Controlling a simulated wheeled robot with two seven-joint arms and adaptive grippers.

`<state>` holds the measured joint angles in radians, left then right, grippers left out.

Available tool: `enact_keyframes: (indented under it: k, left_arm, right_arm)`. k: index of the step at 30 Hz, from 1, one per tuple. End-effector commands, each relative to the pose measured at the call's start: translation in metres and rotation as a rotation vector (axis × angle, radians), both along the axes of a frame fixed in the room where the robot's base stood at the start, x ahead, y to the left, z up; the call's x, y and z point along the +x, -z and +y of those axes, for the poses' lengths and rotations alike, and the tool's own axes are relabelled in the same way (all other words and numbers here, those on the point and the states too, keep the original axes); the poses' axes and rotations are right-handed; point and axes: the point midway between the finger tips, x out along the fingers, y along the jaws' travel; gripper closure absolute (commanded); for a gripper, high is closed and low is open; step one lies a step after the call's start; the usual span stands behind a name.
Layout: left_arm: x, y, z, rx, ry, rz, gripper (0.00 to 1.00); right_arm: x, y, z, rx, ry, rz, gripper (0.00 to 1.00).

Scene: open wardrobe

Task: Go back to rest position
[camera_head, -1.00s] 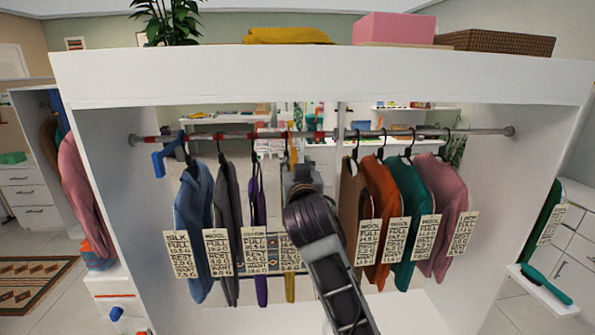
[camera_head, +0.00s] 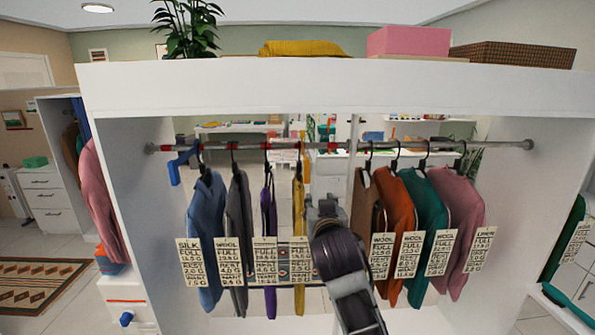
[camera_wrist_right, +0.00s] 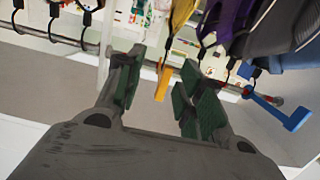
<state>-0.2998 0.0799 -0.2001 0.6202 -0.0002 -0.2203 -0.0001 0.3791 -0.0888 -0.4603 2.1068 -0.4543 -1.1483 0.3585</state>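My right gripper (camera_head: 325,208) is in the middle of the head view, below the rail, in the gap between the yellow garment (camera_head: 299,240) and the brown garment (camera_head: 364,210). In the right wrist view its two fingers (camera_wrist_right: 157,85) are spread apart. A narrow orange strip (camera_wrist_right: 162,82) shows between them; I cannot tell its depth. No garment is visibly clamped. The yellow garment also shows in the wrist view (camera_wrist_right: 181,14), beyond the fingers. My left gripper is not in view.
Several tagged garments hang on the rail (camera_head: 490,144), including blue (camera_head: 206,235), orange (camera_head: 396,205), teal (camera_head: 428,210) and pink ones (camera_head: 458,210). A blue hook (camera_head: 176,168) hangs at the rail's left. The white wardrobe top (camera_head: 330,90) spans above.

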Motion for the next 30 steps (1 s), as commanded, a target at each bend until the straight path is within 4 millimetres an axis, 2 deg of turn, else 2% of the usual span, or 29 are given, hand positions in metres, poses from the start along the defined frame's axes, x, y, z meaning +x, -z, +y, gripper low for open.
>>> enact_keyframes:
  k: [1,3,14,23,30]
  left_arm:
    - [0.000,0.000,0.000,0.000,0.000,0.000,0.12]
    - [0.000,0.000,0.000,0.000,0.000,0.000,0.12]
    - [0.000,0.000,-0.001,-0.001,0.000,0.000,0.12]
    - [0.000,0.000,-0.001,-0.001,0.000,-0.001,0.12]
    - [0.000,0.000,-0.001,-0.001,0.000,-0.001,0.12]
  right_arm:
    - [-0.003,0.017,-0.006,-0.001,0.004,0.035,0.62]
    - [-0.007,0.038,-0.015,-0.003,0.008,0.082,0.62]
    - [-0.044,0.143,-0.055,-0.023,0.015,0.317,0.62]
    - [-0.091,0.218,-0.085,-0.045,0.009,0.507,0.62]
    - [-0.137,0.270,-0.106,-0.063,-0.005,0.655,0.62]
